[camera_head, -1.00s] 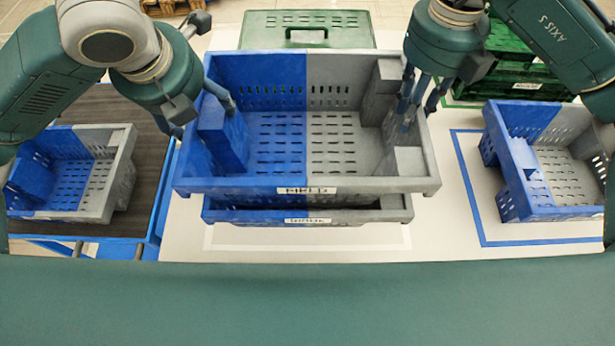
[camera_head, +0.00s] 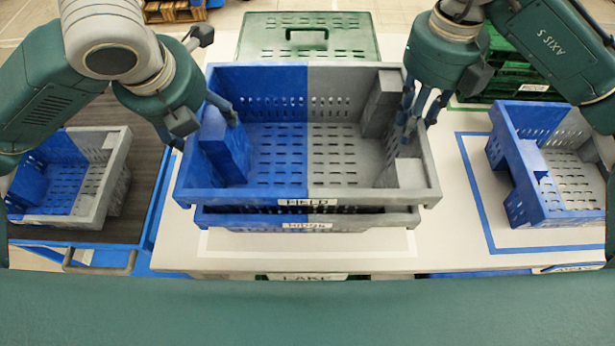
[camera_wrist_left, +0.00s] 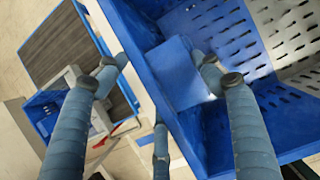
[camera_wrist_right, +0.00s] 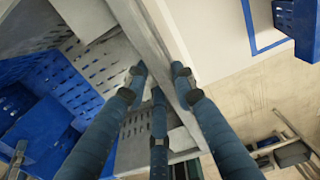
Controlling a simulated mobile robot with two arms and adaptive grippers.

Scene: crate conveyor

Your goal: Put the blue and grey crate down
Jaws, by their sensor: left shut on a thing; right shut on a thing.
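The blue and grey crate (camera_head: 262,86), labelled FIELD, is blue on its left half and grey on its right. It is level, directly above a second blue and grey crate (camera_head: 370,219) on the table. The lower crate is mostly hidden, and I cannot tell whether the two touch. My left gripper (camera_head: 207,122) is shut on the upper crate's blue left wall, with fingers on both sides in the left wrist view (camera_wrist_left: 160,75). My right gripper (camera_head: 420,112) is shut on its grey right wall, also seen in the right wrist view (camera_wrist_right: 158,85).
A blue and grey crate (camera_head: 113,185) sits on a dark surface at left. Another (camera_head: 520,190) stands inside blue tape on the white table (camera_head: 460,245) at right. A green lidded crate (camera_head: 306,36) is behind the upper crate. Green crates (camera_head: 515,75) stand at back right.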

